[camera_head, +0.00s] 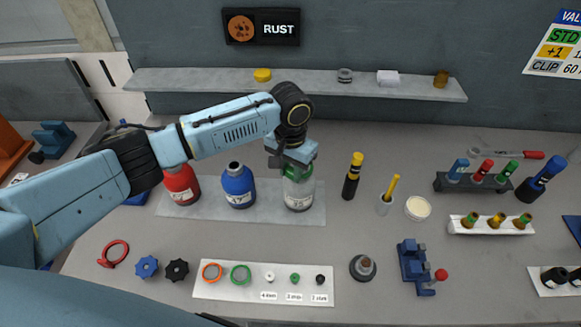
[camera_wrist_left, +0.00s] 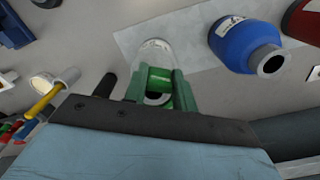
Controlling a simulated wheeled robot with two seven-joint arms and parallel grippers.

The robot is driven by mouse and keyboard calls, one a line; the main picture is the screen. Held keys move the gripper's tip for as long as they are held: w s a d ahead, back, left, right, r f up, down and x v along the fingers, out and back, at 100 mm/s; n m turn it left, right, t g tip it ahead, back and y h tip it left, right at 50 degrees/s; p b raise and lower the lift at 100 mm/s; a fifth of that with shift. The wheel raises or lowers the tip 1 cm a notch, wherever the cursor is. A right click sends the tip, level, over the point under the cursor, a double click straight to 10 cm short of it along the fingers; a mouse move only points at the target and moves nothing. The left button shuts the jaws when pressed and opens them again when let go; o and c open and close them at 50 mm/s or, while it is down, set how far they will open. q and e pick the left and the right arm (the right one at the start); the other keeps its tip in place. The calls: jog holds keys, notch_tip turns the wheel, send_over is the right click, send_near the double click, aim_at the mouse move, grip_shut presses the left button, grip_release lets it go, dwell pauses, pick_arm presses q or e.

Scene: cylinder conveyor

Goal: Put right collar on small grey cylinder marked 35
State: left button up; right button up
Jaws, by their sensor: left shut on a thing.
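A pale grey cylinder (camera_head: 299,197) with a green shoulder stands at the right end of the light mat; its label looks like 35. My left gripper (camera_head: 294,162) is over its top, shut on its neck. In the left wrist view my gripper (camera_wrist_left: 155,92) is around a green part with a dark round opening, and the pale cylinder body (camera_wrist_left: 153,50) shows beyond it. The arm hides part of the cylinder top. An orange ring collar (camera_head: 211,272) and a green ring collar (camera_head: 241,274) lie on a white plate (camera_head: 215,294). My right gripper is out of view.
A blue cylinder (camera_head: 238,188) and a red cylinder (camera_head: 181,188) stand left of the grey one. A black and yellow tool (camera_head: 352,176) stands to its right. Small fittings lie on the white plate. Handwheels (camera_head: 147,267) lie at front left. Bare table separates mat and plate.

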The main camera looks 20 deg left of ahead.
pick_arm(q)
jog(key=shift+f, duration=1.15)
jog(key=o, duration=1)
jog(key=shift+r, duration=0.1)
jog(key=shift+r+p, duration=0.55)
jog(key=shift+r, duration=2.4)
jog(key=shift+s+f, duration=0.1)
